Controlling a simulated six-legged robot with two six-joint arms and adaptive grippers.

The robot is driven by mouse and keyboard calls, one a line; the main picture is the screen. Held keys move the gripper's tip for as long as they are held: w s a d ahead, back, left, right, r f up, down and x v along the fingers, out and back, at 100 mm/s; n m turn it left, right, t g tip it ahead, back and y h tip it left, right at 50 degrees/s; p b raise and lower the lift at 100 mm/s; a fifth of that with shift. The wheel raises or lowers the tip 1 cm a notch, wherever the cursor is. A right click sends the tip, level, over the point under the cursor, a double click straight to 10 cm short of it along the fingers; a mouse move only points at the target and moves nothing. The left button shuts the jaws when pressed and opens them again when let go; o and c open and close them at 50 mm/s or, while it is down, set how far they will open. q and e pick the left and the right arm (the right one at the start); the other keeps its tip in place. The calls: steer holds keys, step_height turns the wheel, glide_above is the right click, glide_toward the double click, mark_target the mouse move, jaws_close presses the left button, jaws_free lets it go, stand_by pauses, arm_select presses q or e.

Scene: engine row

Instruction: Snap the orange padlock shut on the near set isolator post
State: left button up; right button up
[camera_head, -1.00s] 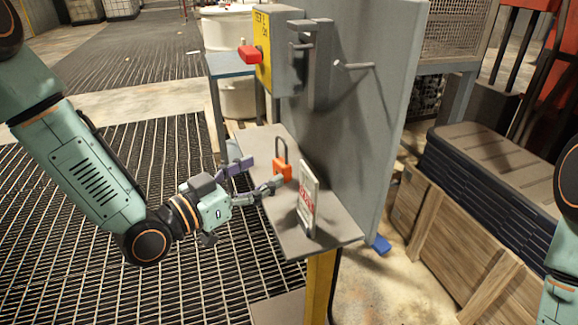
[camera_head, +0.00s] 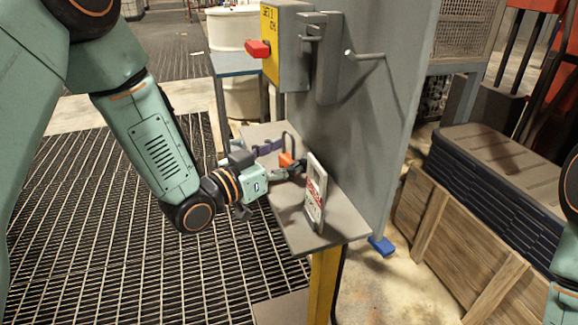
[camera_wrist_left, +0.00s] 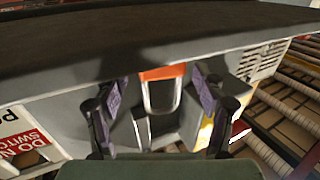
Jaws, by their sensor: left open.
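The orange padlock (camera_head: 286,160) stands on a grey shelf (camera_head: 300,232) with its dark shackle upward. My left gripper (camera_head: 282,158) is open, with its fingers at either side of the padlock; contact cannot be told. In the left wrist view the orange padlock body (camera_wrist_left: 162,72) and its shackle show between the open, purple-padded fingers of the left gripper (camera_wrist_left: 158,84). The isolator box (camera_head: 287,55), with a yellow front and red handle (camera_head: 257,48), is on the grey panel above the shelf. My right gripper is out of view.
A white and red warning tag (camera_head: 316,195) stands on the shelf close to the left gripper. The tall grey panel (camera_head: 375,130) backs the shelf. A peg (camera_head: 366,55) sticks out of it. A wooden crate (camera_head: 450,235) stands at right. Floor grating lies at left.

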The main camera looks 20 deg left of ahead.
arm_select(q)
steer(key=shift+a, duration=0.15)
steer(key=shift+c, duration=0.3)
steer(key=shift+c, duration=0.7)
steer(key=c, duration=1.3)
steer(key=shift+o, duration=0.2)
steer(key=shift+r, duration=0.1)
